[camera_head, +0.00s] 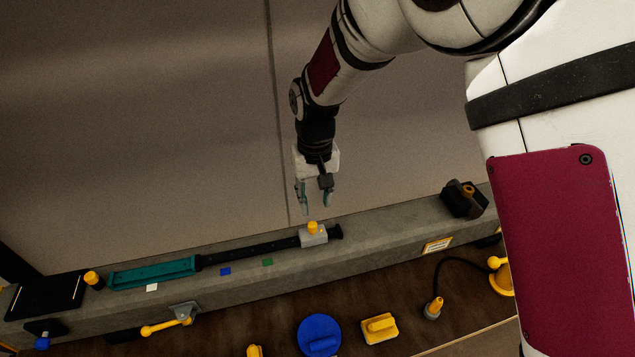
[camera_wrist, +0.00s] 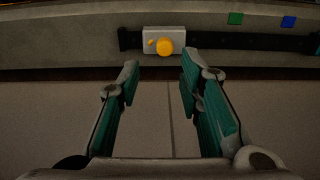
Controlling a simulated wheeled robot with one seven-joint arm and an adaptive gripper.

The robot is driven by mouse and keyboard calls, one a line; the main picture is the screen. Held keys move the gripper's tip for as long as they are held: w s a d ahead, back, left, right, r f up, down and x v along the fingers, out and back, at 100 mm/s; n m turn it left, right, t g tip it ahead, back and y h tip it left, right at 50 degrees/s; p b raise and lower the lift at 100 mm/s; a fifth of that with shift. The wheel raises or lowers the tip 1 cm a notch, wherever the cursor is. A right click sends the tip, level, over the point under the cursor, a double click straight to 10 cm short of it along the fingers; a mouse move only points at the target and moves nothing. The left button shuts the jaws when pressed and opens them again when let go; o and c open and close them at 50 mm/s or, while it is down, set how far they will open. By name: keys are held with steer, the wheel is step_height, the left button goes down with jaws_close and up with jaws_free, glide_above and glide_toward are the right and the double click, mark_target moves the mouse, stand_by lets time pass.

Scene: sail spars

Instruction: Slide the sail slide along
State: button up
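The sail slide is a light grey block (camera_head: 313,238) with a yellow knob (camera_head: 313,227) on top. It sits on a black track (camera_head: 250,252) near the track's right end in the head view. In the wrist view the grey block (camera_wrist: 178,34) and its yellow knob (camera_wrist: 165,47) lie beyond the fingertips, near the left end of the track (camera_wrist: 225,41). My gripper (camera_head: 315,203) is open and empty, above the slide in the head view. Its teal fingers (camera_wrist: 160,70) are spread apart and do not touch the knob.
A teal trough (camera_head: 153,273) adjoins the track's left end. Blue (camera_head: 225,271) and green (camera_head: 267,262) markers lie beside the track. A dark block with a knob (camera_head: 463,198) stands at the ledge's right. Below are a blue disc (camera_head: 319,336) and a yellow-handled block (camera_head: 380,328).

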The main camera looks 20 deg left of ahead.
mark_target(312, 224)
steer(key=shift+s+a+f, duration=0.1)
steer(key=shift+a+f, duration=0.3)
steer(key=shift+f, duration=0.15)
step_height(312, 224, down, 7)
steer(key=shift+f+b, duration=0.2)
steer(key=shift+b, duration=0.6)
steer(key=shift+f, duration=0.1)
steer(key=shift+c, duration=1.1)
jaws_close()
